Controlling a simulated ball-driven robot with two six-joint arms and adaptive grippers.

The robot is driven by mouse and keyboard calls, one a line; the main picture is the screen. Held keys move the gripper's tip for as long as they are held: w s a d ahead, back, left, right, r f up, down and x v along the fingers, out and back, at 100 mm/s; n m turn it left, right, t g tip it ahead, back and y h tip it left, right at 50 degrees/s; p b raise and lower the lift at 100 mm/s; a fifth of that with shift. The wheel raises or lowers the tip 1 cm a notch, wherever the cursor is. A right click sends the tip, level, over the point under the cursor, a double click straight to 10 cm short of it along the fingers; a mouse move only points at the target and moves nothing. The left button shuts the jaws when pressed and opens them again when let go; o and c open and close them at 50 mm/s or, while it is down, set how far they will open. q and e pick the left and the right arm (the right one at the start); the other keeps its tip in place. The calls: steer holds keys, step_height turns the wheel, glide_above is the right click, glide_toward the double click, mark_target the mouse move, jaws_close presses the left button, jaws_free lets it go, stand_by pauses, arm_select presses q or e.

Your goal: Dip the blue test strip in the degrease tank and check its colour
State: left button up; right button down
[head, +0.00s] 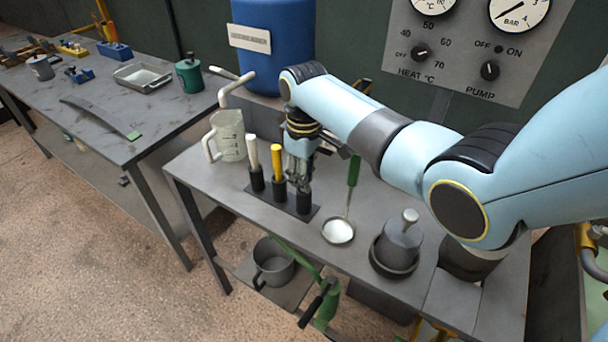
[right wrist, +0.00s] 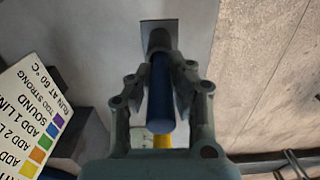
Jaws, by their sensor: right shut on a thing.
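My right gripper (head: 298,178) is at the front of the grey bench, over the nearest black cup (head: 304,202) of a small rack. In the right wrist view its fingers (right wrist: 160,100) are closed on both sides of a blue rod-shaped strip (right wrist: 160,85). The strip's far end is at the dark cup (right wrist: 158,40), and it looks still seated there. In the head view the gripper hides the strip. A white rod (head: 253,152) and a yellow rod (head: 277,160) stand in the other cups. No tank is legibly marked degrease.
A colour chart (right wrist: 38,120) lies left in the right wrist view. A heat and pump panel (head: 465,45) is behind.

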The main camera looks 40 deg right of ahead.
step_height(320, 180, up, 10)
steer(key=shift+r+p, duration=0.5)
steer(key=shift+f, duration=0.1)
steer(key=shift+f, duration=0.1)
